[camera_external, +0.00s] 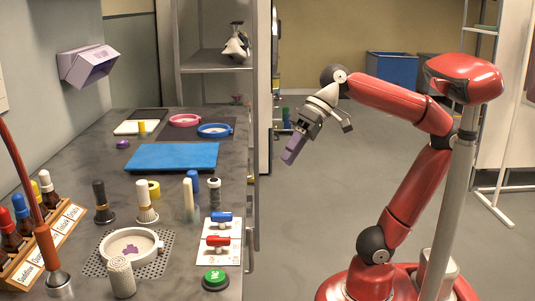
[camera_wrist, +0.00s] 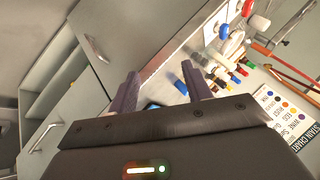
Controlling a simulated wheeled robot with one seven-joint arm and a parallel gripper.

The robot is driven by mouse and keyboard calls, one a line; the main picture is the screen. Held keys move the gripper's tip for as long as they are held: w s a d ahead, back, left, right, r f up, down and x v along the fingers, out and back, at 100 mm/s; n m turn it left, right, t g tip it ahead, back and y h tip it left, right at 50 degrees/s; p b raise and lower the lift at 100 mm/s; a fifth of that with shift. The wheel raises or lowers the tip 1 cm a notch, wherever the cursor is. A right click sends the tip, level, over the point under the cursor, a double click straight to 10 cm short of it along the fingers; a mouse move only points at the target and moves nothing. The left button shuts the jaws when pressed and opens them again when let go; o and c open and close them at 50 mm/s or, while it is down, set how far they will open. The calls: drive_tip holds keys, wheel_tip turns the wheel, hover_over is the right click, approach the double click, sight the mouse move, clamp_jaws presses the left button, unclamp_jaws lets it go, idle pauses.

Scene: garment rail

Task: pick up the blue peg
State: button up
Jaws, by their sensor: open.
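My gripper (camera_external: 291,150) is raised beyond the bench's right edge, over the floor, apart from the blue piece. In the wrist view my gripper (camera_wrist: 160,70) has its two dark purple fingers apart with nothing held between them.
Bottles stand in a rack at left. A shelf unit (camera_external: 213,62) stands behind.

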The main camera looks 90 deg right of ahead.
drive_tip(key=w+a+m+t+y+b, duration=0.1)
drive_tip(key=w+a+m+t+y, duration=0.2)
drive_tip(key=w+m, duration=0.4)
drive_tip(key=m+t+b, duration=0.2)
drive_tip(key=m+t, duration=0.4)
drive_tip(key=m, duration=1.4)
approach(189, 172)
drive_tip(key=r, duration=0.1)
drive_tip(key=d+r, duration=0.2)
drive_tip(key=r, duration=0.1)
drive_tip(key=shift+s, duration=0.15)
drive_tip(key=shift+n, duration=0.3)
drive_tip(key=f, duration=0.4)
drive_tip(key=shift+a, duration=0.2)
drive_tip(key=shift+f, duration=0.2)
drive_tip(key=shift+y, duration=0.4)
drive_tip(key=x, duration=0.7)
drive_tip(key=shift+s, duration=0.1)
drive_tip(key=x, duration=0.4)
drive_tip(key=shift+a+f, duration=0.25)
drive_tip(key=shift+a, duration=0.15)
drive_tip(key=shift+w+a, duration=0.2)
drive_tip(key=shift+w, duration=0.2)
